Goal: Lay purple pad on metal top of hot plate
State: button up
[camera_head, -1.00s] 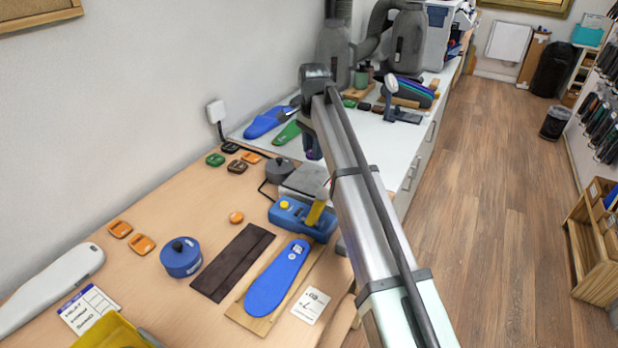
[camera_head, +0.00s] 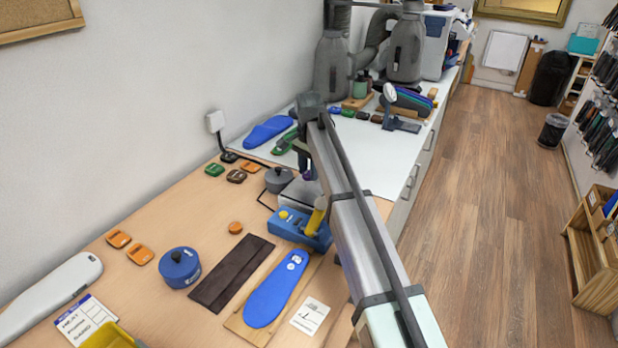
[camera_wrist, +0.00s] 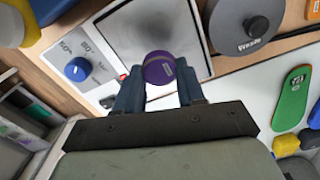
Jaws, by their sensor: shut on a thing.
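The purple pad (camera_wrist: 159,68) is a small round piece, held between the fingers of my gripper (camera_wrist: 160,88) in the wrist view. My gripper is shut on it. In the wrist view the pad overlaps the metal top (camera_wrist: 135,22) of the hot plate; I cannot tell how high above it the pad is. The hot plate's white front (camera_wrist: 92,62) carries a blue knob (camera_wrist: 78,69). In the head view my gripper (camera_head: 307,168) hangs over the hot plate (camera_head: 297,194), and my arm hides part of it.
A grey round pot (camera_head: 279,180) sits close beside the hot plate. A blue device with a yellow handle (camera_head: 300,228) stands in front. A green insole (camera_wrist: 291,97) lies on the white counter. A blue insole (camera_head: 276,288) and dark strip (camera_head: 232,272) lie nearer.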

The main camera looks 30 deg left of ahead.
aim_at(309, 177)
jog(key=shift+f, duration=1.55)
jog(key=shift+f, duration=0.15)
jog(key=o, duration=1)
notch_tip(309, 177, up, 12)
jog(key=shift+r, duration=0.2)
